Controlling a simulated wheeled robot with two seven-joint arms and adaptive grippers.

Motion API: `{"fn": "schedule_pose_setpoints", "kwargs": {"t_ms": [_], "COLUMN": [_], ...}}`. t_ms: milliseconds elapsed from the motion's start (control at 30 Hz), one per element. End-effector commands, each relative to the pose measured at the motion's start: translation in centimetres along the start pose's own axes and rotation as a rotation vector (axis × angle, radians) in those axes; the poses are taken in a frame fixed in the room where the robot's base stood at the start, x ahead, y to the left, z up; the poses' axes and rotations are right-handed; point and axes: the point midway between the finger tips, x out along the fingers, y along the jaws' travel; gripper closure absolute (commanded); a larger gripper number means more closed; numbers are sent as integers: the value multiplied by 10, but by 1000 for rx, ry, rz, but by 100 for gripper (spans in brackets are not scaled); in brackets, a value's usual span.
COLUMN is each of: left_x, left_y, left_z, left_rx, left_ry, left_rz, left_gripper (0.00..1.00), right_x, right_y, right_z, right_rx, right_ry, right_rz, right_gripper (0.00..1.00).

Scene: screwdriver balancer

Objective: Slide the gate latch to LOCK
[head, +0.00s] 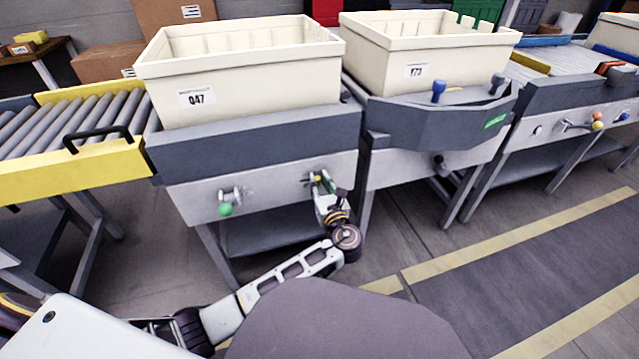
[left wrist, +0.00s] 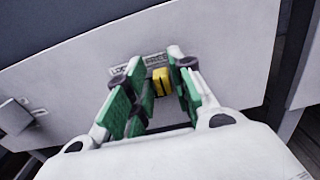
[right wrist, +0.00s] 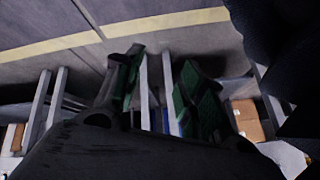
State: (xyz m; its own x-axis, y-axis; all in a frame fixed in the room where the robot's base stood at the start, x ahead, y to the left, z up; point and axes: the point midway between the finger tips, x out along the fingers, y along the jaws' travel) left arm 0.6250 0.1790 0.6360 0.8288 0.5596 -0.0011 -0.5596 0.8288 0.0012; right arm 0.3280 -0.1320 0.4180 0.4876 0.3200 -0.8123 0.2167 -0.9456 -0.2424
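The gate latch shows as a yellow knob (left wrist: 161,81) on the white front panel (left wrist: 75,75) in the left wrist view. Two small label plates sit above it, one to the left and one nearly above the knob; their lettering is too blurred to read surely. My left gripper (left wrist: 158,85) has its green-padded fingers apart, one on each side of the knob. A gap shows at the left finger; contact at the right one is unclear. In the head view my left gripper (head: 322,184) is at the panel's right part and hides much of the latch. My right gripper (right wrist: 155,85) is open and empty.
A green knob (head: 225,209) is on the same panel, left of my gripper. A cream bin (head: 240,85) marked 047 stands above it. A yellow-railed roller conveyor (head: 70,170) is at left. A second station with a bin (head: 425,55) is at right. The right wrist view faces floor and table legs.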

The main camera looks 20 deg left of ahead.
Motion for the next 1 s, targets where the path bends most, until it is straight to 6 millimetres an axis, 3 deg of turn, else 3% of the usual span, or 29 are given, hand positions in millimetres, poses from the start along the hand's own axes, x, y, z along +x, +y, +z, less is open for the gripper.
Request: {"fn": "schedule_pose_setpoints", "kwargs": {"t_ms": [33,133,633,1000], "left_x": [0,0,0,1], "left_y": [0,0,5,27], "left_z": [0,0,1,0], "left_rx": [0,0,1,1], "left_ry": [0,0,0,1], "left_rz": [0,0,1,3], "left_gripper": [87,100,100,100], "right_x": [0,-1,-7,-44], "right_y": [0,-1,-2,-5], "right_z": [-1,-2,-4,-27], "right_rx": [1,1,-3,-45], "right_ry": [1,4,-12,-79], "right_rz": [0,-1,4,34], "right_gripper": [60,60,60,60]}}
